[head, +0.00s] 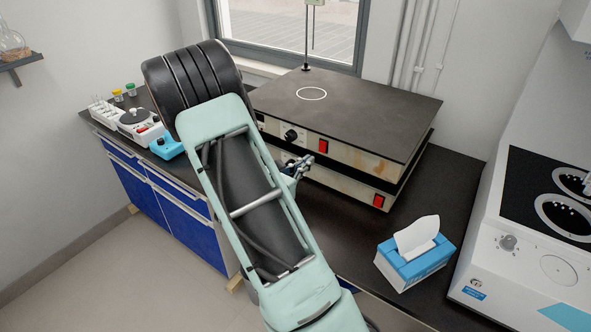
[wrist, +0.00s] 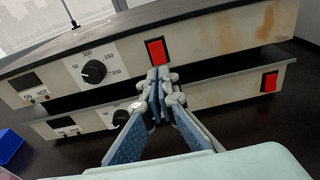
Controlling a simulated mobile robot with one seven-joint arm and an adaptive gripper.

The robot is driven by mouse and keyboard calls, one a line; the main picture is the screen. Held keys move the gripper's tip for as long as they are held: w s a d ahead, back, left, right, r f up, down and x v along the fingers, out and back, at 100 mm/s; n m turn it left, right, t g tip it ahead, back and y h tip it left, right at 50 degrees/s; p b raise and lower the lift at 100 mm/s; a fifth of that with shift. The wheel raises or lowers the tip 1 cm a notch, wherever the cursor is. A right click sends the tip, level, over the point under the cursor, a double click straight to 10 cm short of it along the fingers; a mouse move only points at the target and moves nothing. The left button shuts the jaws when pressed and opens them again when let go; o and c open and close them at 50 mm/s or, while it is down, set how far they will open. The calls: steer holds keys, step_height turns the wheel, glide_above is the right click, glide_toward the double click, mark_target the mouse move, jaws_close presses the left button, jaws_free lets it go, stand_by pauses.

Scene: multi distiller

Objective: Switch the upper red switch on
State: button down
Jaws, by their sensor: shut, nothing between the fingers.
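The upper red switch (wrist: 156,51) sits on the front panel of the upper hot plate unit (wrist: 215,40). It also shows in the head view (head: 323,146). My gripper (wrist: 159,76) is shut and empty, with its fingertips just below the upper red switch in the wrist view. I cannot tell whether the tips touch the panel. In the head view my gripper (head: 303,163) is at the front of the stacked units, lower left of the switch. The switch face is visible; its on or off position is not clear.
A lower unit (wrist: 225,90) with its own red switch (wrist: 270,82) is under the upper one. Black dials (wrist: 94,71) are to the left. A tissue box (head: 415,257) stands on the dark bench at the front right, and a white appliance (head: 520,240) is further right.

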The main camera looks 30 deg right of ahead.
mark_target(321, 152)
steer(key=x, duration=0.5)
steer(key=shift+d, duration=0.1)
steer(key=shift+f, duration=0.1)
